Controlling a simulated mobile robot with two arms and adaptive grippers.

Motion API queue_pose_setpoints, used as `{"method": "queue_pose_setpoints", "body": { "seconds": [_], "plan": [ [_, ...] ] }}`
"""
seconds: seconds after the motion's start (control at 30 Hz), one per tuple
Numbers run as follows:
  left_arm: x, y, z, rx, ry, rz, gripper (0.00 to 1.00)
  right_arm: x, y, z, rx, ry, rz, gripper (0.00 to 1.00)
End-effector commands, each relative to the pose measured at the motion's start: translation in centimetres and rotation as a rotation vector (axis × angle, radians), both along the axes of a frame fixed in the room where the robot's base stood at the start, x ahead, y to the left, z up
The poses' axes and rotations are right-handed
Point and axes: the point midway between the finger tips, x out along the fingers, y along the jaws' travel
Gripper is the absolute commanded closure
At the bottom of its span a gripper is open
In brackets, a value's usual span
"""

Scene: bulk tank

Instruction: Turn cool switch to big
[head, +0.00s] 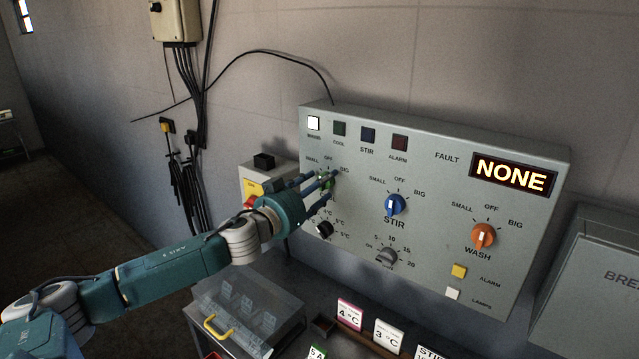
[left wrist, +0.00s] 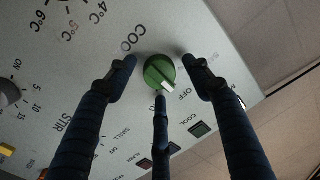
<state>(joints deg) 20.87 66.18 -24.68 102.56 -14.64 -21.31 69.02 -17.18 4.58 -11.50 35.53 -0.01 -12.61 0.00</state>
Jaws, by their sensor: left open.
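In the head view the green knob (head: 325,184) is mostly hidden by my fingers. My left gripper (head: 326,183) is at the panel's left part, open, with its three fingers spread around the knob. In the left wrist view the gripper (left wrist: 159,75) has one fingertip on each side and one below; I cannot tell whether any touches. My right gripper is not in view.
The grey control panel (head: 432,160) also bears a blue STIR knob (head: 396,205), an orange WASH knob (head: 483,236), a black temperature knob (head: 323,229) and a grey knob (head: 387,257). Its FAULT display (head: 512,175) reads NONE. A clear-lidded box (head: 245,300) and label cards stand below.

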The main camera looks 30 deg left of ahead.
Motion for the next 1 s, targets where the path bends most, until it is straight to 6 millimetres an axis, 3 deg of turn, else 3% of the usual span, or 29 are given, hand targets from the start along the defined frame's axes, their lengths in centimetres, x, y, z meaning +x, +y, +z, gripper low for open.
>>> {"method": "queue_pose_setpoints", "body": {
  "seconds": [0.13, 0.3, 0.37, 0.73, 1.0],
  "plan": [
    [-0.01, 0.01, -0.01, 0.000, 0.000, 0.000, 0.51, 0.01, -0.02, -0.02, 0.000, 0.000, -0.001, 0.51],
    [-0.02, 0.02, 0.03, 0.001, 0.000, 0.001, 0.85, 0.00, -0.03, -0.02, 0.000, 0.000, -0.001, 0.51],
    [-0.02, 0.03, 0.06, 0.001, -0.001, 0.001, 0.93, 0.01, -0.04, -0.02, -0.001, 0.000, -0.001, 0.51],
    [-0.01, 0.03, 0.16, 0.040, -0.007, 0.000, 0.94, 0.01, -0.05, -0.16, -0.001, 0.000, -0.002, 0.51],
    [-0.02, 0.02, 0.14, 0.203, -0.022, 0.001, 0.94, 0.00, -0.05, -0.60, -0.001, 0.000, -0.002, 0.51]
  ]
}}
